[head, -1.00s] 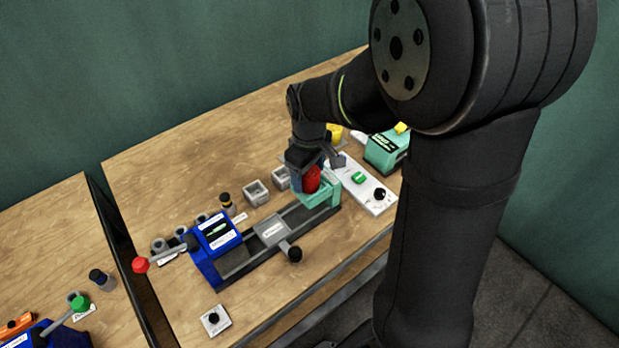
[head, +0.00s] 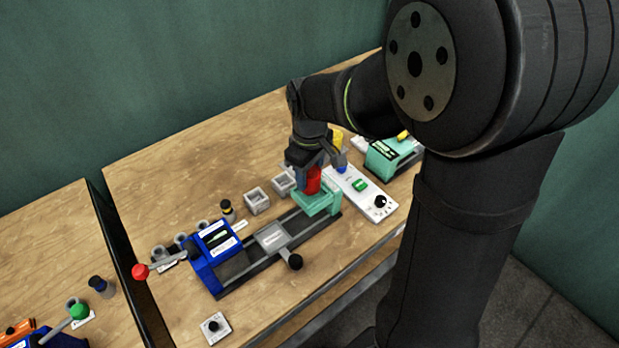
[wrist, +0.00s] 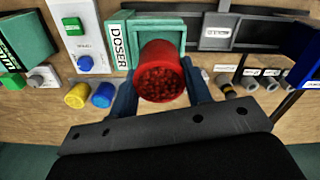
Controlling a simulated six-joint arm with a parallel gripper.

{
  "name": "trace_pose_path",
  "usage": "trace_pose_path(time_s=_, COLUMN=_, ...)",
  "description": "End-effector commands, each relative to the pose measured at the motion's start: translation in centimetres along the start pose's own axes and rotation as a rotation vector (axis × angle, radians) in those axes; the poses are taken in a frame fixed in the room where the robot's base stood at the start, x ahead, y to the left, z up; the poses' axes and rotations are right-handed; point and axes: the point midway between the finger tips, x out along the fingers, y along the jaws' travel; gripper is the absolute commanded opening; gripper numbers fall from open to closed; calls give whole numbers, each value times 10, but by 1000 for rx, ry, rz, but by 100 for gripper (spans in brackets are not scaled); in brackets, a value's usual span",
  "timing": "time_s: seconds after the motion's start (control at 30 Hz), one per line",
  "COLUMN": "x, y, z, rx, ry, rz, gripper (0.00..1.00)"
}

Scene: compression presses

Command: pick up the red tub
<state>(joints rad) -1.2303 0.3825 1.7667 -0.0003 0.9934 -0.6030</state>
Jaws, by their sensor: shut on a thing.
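The red tub (head: 313,180) is between the fingers of my gripper (head: 317,172), at the teal doser frame (head: 318,203) on the end of the dark rail. In the wrist view the tub (wrist: 161,72) is open-topped and filled with small dark red pieces. My gripper (wrist: 160,98) is shut on it, with one finger on each side. The tub is directly in front of the teal doser frame (wrist: 183,26); whether it touches the frame or the table I cannot tell.
A blue press (head: 215,245) stands left along the rail. Grey square cups (head: 257,201) are left of the gripper. Yellow (wrist: 76,96) and blue (wrist: 103,95) tubs stand close beside it. A white panel (head: 365,192) lies to the right. Bare table (head: 165,195) is at left.

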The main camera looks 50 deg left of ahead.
Motion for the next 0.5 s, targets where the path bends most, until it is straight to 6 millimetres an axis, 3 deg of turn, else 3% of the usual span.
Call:
trace_pose_path(time_s=0.07, x=-18, y=0, z=-1, rx=0, ry=6, rz=4, gripper=21)
trace_pose_path(time_s=0.5, x=-72, y=36, z=88, rx=5, ry=3, rz=2, gripper=21)
